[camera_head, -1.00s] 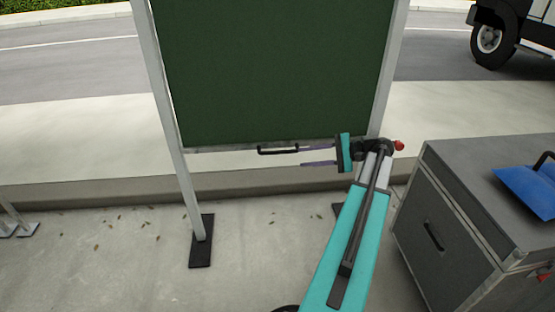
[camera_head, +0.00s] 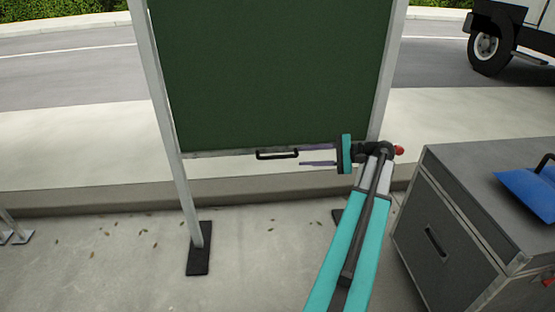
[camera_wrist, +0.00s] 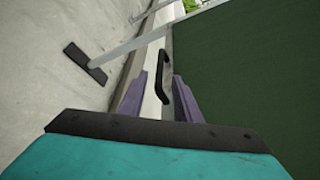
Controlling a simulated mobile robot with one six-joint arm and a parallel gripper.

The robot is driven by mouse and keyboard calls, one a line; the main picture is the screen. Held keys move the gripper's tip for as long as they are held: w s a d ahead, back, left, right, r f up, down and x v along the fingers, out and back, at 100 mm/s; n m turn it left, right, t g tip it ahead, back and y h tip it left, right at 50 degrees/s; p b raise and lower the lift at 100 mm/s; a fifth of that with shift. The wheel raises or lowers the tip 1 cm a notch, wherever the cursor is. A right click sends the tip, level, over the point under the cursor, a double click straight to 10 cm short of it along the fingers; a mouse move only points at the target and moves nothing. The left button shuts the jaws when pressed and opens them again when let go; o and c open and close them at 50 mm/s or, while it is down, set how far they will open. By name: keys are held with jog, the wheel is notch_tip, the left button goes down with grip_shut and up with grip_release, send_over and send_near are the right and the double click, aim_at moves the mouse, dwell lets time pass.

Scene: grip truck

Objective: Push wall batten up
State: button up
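The green wall panel (camera_head: 275,80) hangs between two pale posts in the head view. A thin pale batten (camera_head: 222,154) runs along its bottom edge. A black bar handle (camera_head: 277,155) sits on the batten, and it also shows in the wrist view (camera_wrist: 164,80). My gripper (camera_head: 299,157) comes in from the right, open and empty, with its two purple fingers apart. The finger tips lie just right of the handle, one above its level and one below. In the wrist view the handle appears between the fingers (camera_wrist: 159,80), seemingly just beyond them. I cannot tell any contact.
A grey case (camera_head: 440,225) with a blue object (camera_head: 528,190) on top stands right of my arm. The left post stands on a dark foot (camera_head: 198,262). A curb, road and truck wheel (camera_head: 487,48) lie behind. The paving below the panel is mostly clear.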

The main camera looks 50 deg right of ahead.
aim_at(281, 157)
jog(key=b+x, duration=0.3)
jog(key=x, duration=0.8)
jog(key=shift+w+a+f+b, duration=0.1)
jog(key=shift+w+a+b, duration=0.05)
jog(key=shift+b, duration=0.15)
jog(key=shift+c, duration=0.3)
grip_shut()
